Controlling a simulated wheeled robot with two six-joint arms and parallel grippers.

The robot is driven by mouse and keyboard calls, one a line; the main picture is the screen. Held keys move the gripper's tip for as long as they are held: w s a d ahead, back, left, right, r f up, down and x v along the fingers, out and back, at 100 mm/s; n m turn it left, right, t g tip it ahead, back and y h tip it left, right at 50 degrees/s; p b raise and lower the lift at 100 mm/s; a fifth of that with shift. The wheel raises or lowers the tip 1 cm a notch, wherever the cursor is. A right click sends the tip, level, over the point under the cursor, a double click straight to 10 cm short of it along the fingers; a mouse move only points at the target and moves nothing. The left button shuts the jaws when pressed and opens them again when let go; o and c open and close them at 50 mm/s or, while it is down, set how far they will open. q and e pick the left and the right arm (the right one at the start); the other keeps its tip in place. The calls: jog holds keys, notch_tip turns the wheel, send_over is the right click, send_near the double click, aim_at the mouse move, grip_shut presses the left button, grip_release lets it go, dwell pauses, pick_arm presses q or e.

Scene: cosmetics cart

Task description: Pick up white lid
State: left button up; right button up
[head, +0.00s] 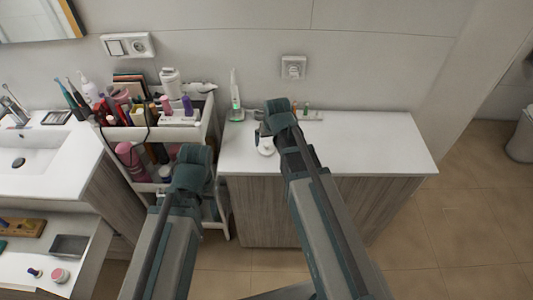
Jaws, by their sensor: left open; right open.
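A small white round piece (266,147), which looks like the white lid, lies on the white countertop (375,150) near its left end. My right gripper (260,141) is open, right beside and above this piece; whether they touch is too small to tell. My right arm covers the counter just to the right of it. My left gripper (163,193) is open in front of the cosmetics cart (208,118), and its fingers are small and partly hidden by my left arm.
The cart is crowded with bottles, tubes and a white jar (171,82). An electric toothbrush (235,97) stands on the counter by the wall. A sink (30,150) and an open drawer (85,245) are at the left. The counter's right half is clear.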

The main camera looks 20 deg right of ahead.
aim_at(267, 146)
jog(key=shift+w+a+b+x, duration=0.1)
jog(key=shift+b+x, duration=1.6)
jog(key=shift+x, duration=0.5)
jog(key=shift+w+a+b+x, duration=0.15)
jog(key=shift+b+x, duration=1.55)
jog(key=shift+x, duration=0.5)
jog(key=shift+r, duration=0.2)
jog(key=shift+c, duration=0.4)
jog(key=c, duration=1.1)
pick_arm(q)
notch_tip(267, 146, down, 8)
jog(key=shift+r, duration=0.2)
